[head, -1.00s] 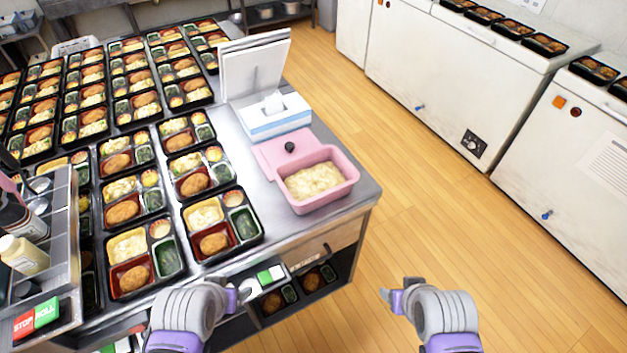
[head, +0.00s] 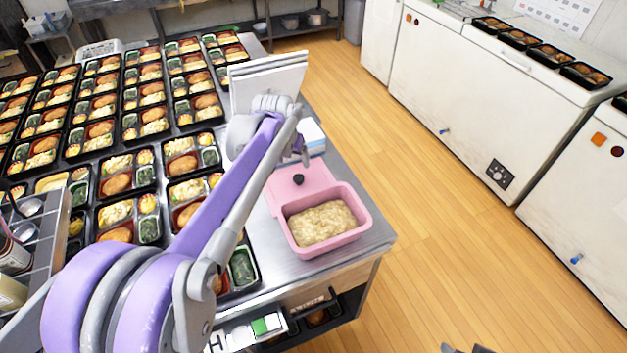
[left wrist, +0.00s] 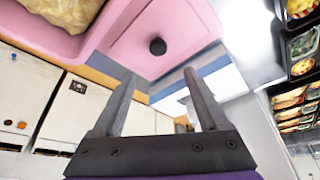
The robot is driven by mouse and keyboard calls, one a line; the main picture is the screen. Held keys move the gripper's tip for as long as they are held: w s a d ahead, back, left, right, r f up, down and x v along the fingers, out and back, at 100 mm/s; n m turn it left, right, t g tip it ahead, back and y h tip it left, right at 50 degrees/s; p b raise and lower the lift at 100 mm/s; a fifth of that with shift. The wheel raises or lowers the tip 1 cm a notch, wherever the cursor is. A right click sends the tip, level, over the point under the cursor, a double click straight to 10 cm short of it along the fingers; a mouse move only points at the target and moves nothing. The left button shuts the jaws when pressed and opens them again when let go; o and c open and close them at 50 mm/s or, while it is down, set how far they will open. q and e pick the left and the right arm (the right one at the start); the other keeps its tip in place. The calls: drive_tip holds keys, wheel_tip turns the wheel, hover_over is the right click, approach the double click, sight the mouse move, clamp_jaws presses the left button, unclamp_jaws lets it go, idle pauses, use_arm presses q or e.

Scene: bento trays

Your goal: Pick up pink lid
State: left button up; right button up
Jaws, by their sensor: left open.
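The pink lid (head: 284,202) has a black knob (head: 298,180) and lies flat at the far-left side of the pink container (head: 372,222), partly behind it or tucked against its rim. The container is open and filled with pale food. My left gripper (head: 303,156) is above and just beyond the lid, beside the white box. In the left wrist view, the open jaws (left wrist: 160,74) are empty and the lid (left wrist: 185,28) with its knob (left wrist: 157,46) lies past the fingertips. Only a sliver of my right gripper (head: 466,349) shows at the bottom edge.
Rows of filled bento trays (head: 150,127) cover the table's left side. A white-and-blue tissue box (head: 313,135) and an upright white panel (head: 290,75) stand behind the lid. White freezers (head: 480,90) line the right; open floor lies between.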

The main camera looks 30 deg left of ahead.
sight(298, 177)
use_arm(q)
drive_tip(key=x, duration=0.6)
drive_tip(key=s+x, duration=0.1)
drive_tip(key=x, duration=0.2)
drive_tip(key=shift+w+d+f, duration=0.1)
drive_tip(key=shift+d+f, duration=0.05)
drive_tip(key=shift+f, duration=0.3)
clamp_jaws()
